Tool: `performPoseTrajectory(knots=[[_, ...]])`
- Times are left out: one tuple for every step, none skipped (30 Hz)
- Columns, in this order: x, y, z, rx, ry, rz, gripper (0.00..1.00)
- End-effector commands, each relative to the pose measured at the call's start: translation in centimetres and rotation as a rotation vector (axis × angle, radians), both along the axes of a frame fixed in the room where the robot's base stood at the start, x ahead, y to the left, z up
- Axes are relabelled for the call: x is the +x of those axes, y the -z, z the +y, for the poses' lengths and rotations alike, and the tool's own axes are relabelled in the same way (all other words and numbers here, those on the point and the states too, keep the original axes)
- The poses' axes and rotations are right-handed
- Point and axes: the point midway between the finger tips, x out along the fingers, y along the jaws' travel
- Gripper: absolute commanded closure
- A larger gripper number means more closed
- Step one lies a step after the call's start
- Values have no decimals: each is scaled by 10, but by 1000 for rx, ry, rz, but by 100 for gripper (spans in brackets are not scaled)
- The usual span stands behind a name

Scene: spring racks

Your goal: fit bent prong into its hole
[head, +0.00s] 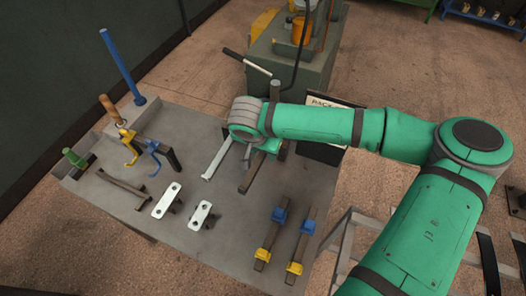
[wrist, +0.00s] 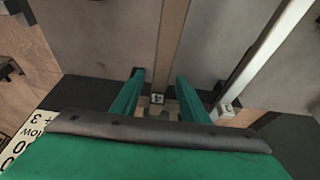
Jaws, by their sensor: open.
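My gripper (wrist: 160,76) is open, its two green fingers to either side of a brown bar (wrist: 172,35) in the wrist view. The bar's near end carries a small numbered tag. I cannot tell whether the fingers touch it. In the head view this dark bar (head: 251,174) lies on the grey table, partly under my arm's end. A pale bar (head: 217,159) lies left of it; it also shows in the wrist view (wrist: 272,48), with its own tag. Two white plates (head: 166,200) with dark holes lie at the table's middle. I cannot tell which piece is the bent prong.
The grey table (head: 150,222) also holds a bent dark bar (head: 122,188), yellow and blue hooks (head: 128,148), and two bars with blue and yellow clips (head: 301,240). A blue post (head: 121,66) rises at the back left. A green machine (head: 290,65) stands behind.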

Motion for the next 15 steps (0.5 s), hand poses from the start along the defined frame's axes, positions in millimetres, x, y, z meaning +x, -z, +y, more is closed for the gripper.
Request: performPoseTrajectory(knots=[[-2,-8,1,-2,-2,-3,60],[-3,-13,1,-2,-3,-3,60],[-6,-20,2,-2,-2,-3,60],[-7,-26,3,-1,-1,-5,60],[-9,-32,4,-2,-1,-4,60],[-12,-39,5,-3,-3,-4,60],[-13,-44,6,-3,-3,-4,60],[-15,-50,6,-3,-2,-4,60],[-17,-56,7,-3,-2,-4,60],[-19,-61,8,-3,-2,-4,60],[-20,-66,8,-3,-3,-5,60],[-22,-71,9,-3,-2,-4,60],[-23,-74,10,-2,-2,-3,60],[-24,-78,10,-2,-1,-4,60],[-25,-81,11,-2,-1,-4,60]])
